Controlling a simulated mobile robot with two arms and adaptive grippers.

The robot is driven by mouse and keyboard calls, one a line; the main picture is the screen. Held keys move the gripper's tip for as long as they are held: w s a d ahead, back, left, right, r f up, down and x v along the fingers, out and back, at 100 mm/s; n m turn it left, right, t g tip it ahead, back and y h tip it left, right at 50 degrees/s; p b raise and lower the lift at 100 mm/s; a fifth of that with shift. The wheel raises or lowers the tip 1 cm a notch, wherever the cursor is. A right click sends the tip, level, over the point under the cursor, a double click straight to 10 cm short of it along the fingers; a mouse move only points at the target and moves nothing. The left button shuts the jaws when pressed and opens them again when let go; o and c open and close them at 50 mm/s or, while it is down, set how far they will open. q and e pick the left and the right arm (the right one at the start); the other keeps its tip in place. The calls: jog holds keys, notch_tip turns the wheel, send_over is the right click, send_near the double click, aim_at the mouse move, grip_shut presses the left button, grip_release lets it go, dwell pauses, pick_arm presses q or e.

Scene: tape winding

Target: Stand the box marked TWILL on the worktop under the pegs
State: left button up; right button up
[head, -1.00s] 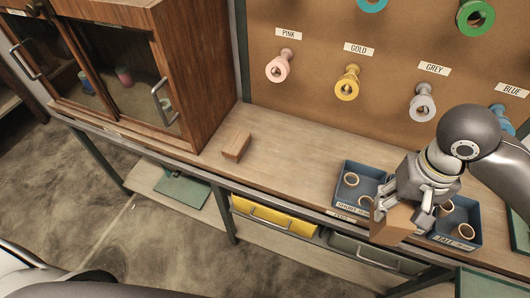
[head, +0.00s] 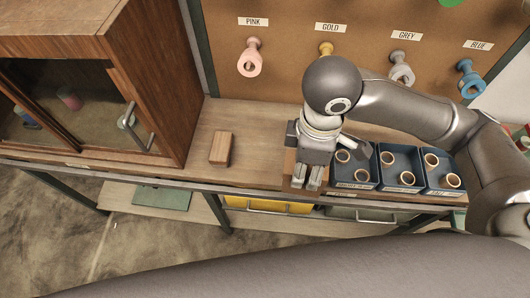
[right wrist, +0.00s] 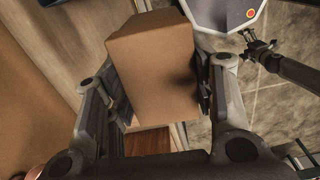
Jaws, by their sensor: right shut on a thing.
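My right gripper (head: 306,180) is shut on a plain brown cardboard box, over the front part of the worktop (head: 262,140). In the head view the gripper hides most of the box (head: 290,168). In the right wrist view the box (right wrist: 155,75) sits between both fingers, and no marking shows on its visible faces. I cannot tell whether it touches the worktop. The pegs stick out of the brown board above, with a pink spool (head: 250,60), a grey spool (head: 402,70) and a blue spool (head: 466,82). My left gripper (right wrist: 260,46) seems to show small in the right wrist view; its jaws are unclear.
A wooden block (head: 220,148) lies on the worktop left of my gripper. A wooden cabinet (head: 150,70) with glass doors stands at the left. Blue trays (head: 400,152) with rings stand close to the right of my gripper. The worktop between block and gripper is clear.

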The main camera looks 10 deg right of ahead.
jog(key=shift+w+a+n, duration=0.1)
jog(key=shift+a+n, duration=0.15)
jog(key=shift+n, duration=0.05)
pick_arm(q)
jog(key=w+r+p, duration=0.1)
jog(key=w+a+r+p, duration=0.1)
jog(key=shift+a+r, duration=0.1)
jog(key=shift+r, duration=0.2)
pick_arm(e)
jog(key=w+f, duration=0.8)
jog(key=w, duration=0.1)
jog(key=w+f, duration=0.4)
jog(key=f, duration=0.1)
jog(key=shift+w+d, duration=0.25)
jog(key=shift+w, duration=0.15)
pick_arm(q)
jog(key=shift+w+a, duration=0.1)
jog(key=shift+a, duration=0.1)
pick_arm(e)
jog(key=o, duration=1.1)
jog(key=shift+f, duration=0.1)
